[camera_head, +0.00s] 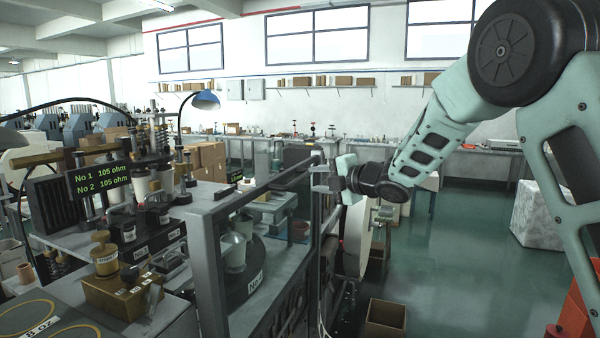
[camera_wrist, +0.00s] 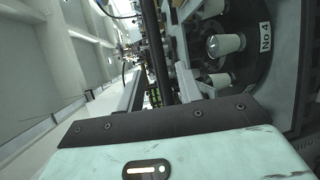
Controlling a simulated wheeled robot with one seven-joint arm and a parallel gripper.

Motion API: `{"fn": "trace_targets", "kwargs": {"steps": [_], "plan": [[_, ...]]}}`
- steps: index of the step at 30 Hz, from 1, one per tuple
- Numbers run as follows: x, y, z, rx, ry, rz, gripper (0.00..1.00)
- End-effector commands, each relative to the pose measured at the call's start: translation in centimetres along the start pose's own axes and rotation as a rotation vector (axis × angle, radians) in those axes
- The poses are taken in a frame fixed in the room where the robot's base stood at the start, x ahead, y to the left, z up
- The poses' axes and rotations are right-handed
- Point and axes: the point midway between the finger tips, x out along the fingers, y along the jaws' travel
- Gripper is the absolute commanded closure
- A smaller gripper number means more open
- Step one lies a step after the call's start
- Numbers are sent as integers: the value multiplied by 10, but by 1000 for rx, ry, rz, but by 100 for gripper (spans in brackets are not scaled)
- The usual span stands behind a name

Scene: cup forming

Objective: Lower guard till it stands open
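The guard (camera_head: 207,262) is a grey upright frame at the front of the cup machine, in the middle of the head view. Its top rail (camera_head: 262,187) slants up to the right, and white cups show through the frame. My gripper (camera_head: 322,178) is at the rail's far right end, at about rail height, and overlaps the frame's far upright.
White cups (camera_head: 233,250) stand on a dark round turret inside the machine; a cup (camera_wrist: 226,44) and a "No 4" label show in the wrist view. A cardboard box (camera_head: 385,316) stands on the floor below my gripper. Green floor to the right is clear up to a pale block (camera_head: 545,215).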

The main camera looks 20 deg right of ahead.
Motion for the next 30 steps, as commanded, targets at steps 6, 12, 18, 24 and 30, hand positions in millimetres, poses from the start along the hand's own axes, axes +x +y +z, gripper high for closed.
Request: {"fn": "trace_targets", "kwargs": {"steps": [6, 12, 18, 24, 30], "plan": [[42, 2, -1, 1, 2, -3, 64], [66, 2, -1, 1, 2, -1, 64], [74, 0, -1, 2, 0, 0, 64], [74, 0, -1, 2, 0, 0, 64], [74, 0, 0, 2, 0, 0, 100]]}}
